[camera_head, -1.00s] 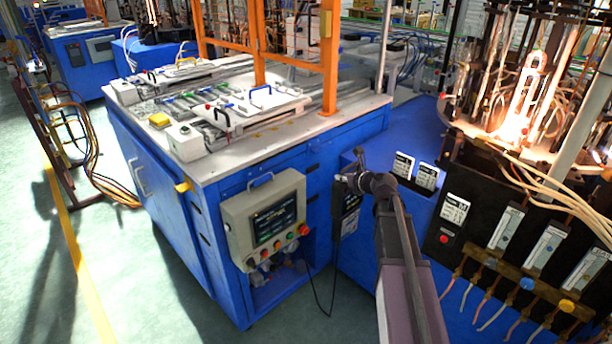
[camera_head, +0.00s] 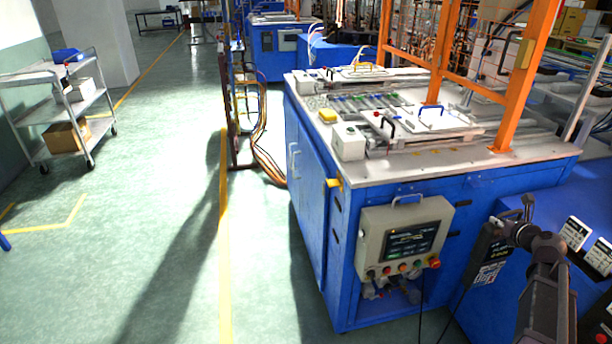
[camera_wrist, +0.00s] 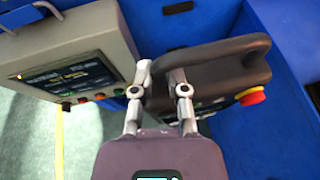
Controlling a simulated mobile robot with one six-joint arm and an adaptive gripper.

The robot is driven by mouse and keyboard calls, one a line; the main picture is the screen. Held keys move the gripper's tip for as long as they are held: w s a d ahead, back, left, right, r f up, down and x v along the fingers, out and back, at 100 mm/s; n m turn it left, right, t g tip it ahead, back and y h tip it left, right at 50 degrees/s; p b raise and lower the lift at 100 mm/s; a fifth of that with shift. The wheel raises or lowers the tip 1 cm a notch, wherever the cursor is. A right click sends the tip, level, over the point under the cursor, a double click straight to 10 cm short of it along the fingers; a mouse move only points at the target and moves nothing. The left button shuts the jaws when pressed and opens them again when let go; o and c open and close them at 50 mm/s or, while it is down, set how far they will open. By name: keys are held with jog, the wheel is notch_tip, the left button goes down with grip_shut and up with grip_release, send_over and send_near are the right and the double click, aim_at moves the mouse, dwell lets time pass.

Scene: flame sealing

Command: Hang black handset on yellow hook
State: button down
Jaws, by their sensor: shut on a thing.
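The black handset (camera_head: 488,262) hangs upright from my gripper (camera_head: 513,226) at the right, in front of the blue cabinet side. In the wrist view my gripper (camera_wrist: 161,76) is shut on the handset's looped handle (camera_wrist: 225,48). The handset's dark body and red button (camera_wrist: 252,96) show at the right there. A black cable runs down from the handset. The yellow hook (camera_head: 334,183) sticks out near the front left corner of the blue cabinet, well left of my gripper and apart from the handset. The hook is not seen in the wrist view.
A grey control panel (camera_head: 402,240) with a screen juts from the cabinet (camera_head: 346,268) between the handset and the hook. It also shows in the wrist view (camera_wrist: 72,55). Orange posts (camera_head: 525,80) rise from the cabinet top. Green floor left of the cabinet is open; a cart (camera_head: 62,100) stands far left.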

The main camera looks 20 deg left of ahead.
notch_tip(320, 180, up, 11)
jog(key=p, duration=1)
jog(key=shift+f, duration=0.2)
jog(key=shift+s, duration=0.15)
